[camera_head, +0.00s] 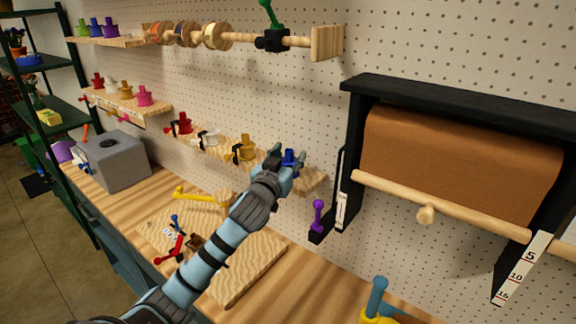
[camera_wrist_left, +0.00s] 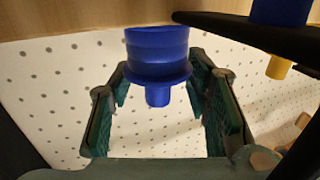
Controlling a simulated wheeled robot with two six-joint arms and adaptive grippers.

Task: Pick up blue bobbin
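The blue bobbin (camera_head: 291,157) is at the right end of the lowest wooden shelf on the pegboard. In the left wrist view the blue bobbin (camera_wrist_left: 157,48) shows large, with its wide flange and narrow stub. My left gripper (camera_head: 284,167) is at that shelf end, right at the bobbin, and hides part of it. In the left wrist view its two green-padded fingers (camera_wrist_left: 160,85) stand apart on either side of the bobbin. A clear gap shows between the pads below it; contact cannot be made out. My right gripper is not in view.
Yellow (camera_head: 244,149), white (camera_head: 209,138) and red (camera_head: 182,124) bobbins stand left on the same shelf (camera_head: 312,181). A purple-topped black holder (camera_head: 318,218) and the brown paper roll (camera_head: 455,160) are to the right. A wooden board (camera_head: 245,270) lies on the bench below.

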